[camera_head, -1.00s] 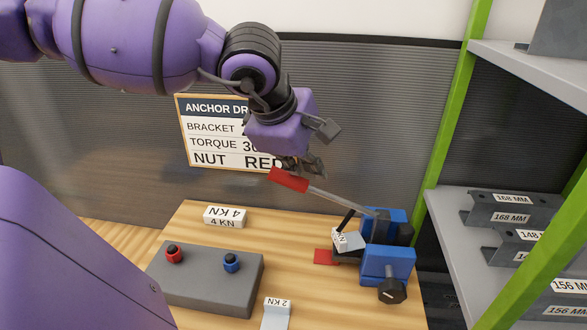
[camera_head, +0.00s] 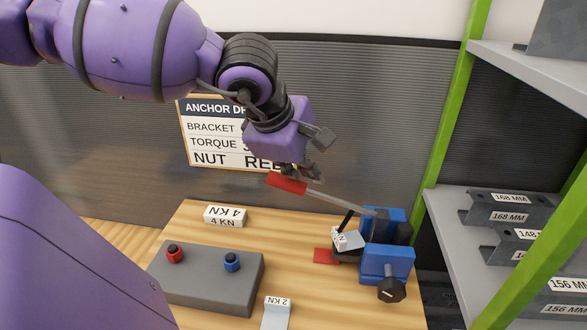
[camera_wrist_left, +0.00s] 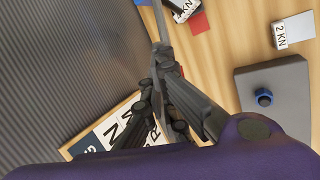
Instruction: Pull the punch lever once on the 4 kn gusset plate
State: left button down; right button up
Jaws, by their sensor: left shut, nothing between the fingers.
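The blue punch (camera_head: 388,262) stands on the right side of the wooden bench. Its grey lever (camera_head: 338,202) slopes up to the left and ends in a red handle (camera_head: 286,183). My left gripper (camera_head: 291,173) is shut at the top of the red handle, with nothing held between its fingers. In the left wrist view, the fingers (camera_wrist_left: 163,62) are at the lever's end. A grey plate (camera_head: 348,240) sits at the punch's mouth; its label ends in "KN" and the number is hard to read. A block labelled 4 KN (camera_head: 224,217) lies at the bench's back left. My right gripper is not in view.
A grey box (camera_head: 205,285) with a red and a blue button stands at the bench's left. A 2 KN plate (camera_head: 275,315) lies at the front. A red pad (camera_head: 325,257) lies beside the punch. A shelf (camera_head: 460,250) with several brackets and a green post borders the right.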

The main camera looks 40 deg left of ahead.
aim_at(293, 187)
pick_arm(q)
jog(key=shift+s+a+f, duration=0.15)
jog(key=shift+a+f, duration=0.05)
jog(key=shift+f, duration=0.3)
jog(key=shift+s+a+f, duration=0.1)
jog(key=shift+a+f, duration=0.1)
jog(key=shift+f, duration=0.3)
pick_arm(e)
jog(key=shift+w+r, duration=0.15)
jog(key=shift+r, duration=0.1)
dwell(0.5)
pick_arm(q)
jog(key=shift+s+a+f, duration=0.15)
jog(key=shift+a+f, duration=0.1)
jog(key=shift+f, duration=0.35)
jog(key=shift+s+a+f, duration=0.15)
jog(key=shift+a+f, duration=0.05)
jog(key=shift+f, duration=0.4)
dwell(1.1)
